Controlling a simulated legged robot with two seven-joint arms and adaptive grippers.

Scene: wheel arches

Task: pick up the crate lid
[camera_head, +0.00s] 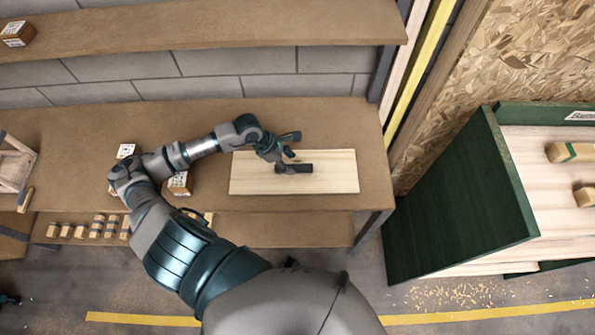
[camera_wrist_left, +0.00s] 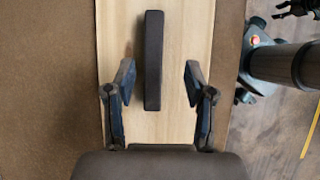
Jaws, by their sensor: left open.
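The crate lid (camera_head: 330,181) is a flat pale wooden board with a dark bar handle (camera_head: 300,168) in its middle. It lies on the brown workbench in the head view. In the left wrist view the lid (camera_wrist_left: 187,30) runs up the picture and its handle (camera_wrist_left: 153,60) stands upright between the fingers. My left gripper (camera_head: 289,161) is at the handle, and in the wrist view its open fingers (camera_wrist_left: 158,85) are on either side of it, with a gap on both sides. The near end of the handle is close to the fingers.
The workbench (camera_head: 366,140) has free room around the lid. A small wooden block (camera_head: 180,184) with a label is left of the lid. Several blocks (camera_head: 96,226) sit on a lower shelf. An upper shelf (camera_head: 230,28) runs behind. A dark green crate (camera_head: 460,205) stands at right.

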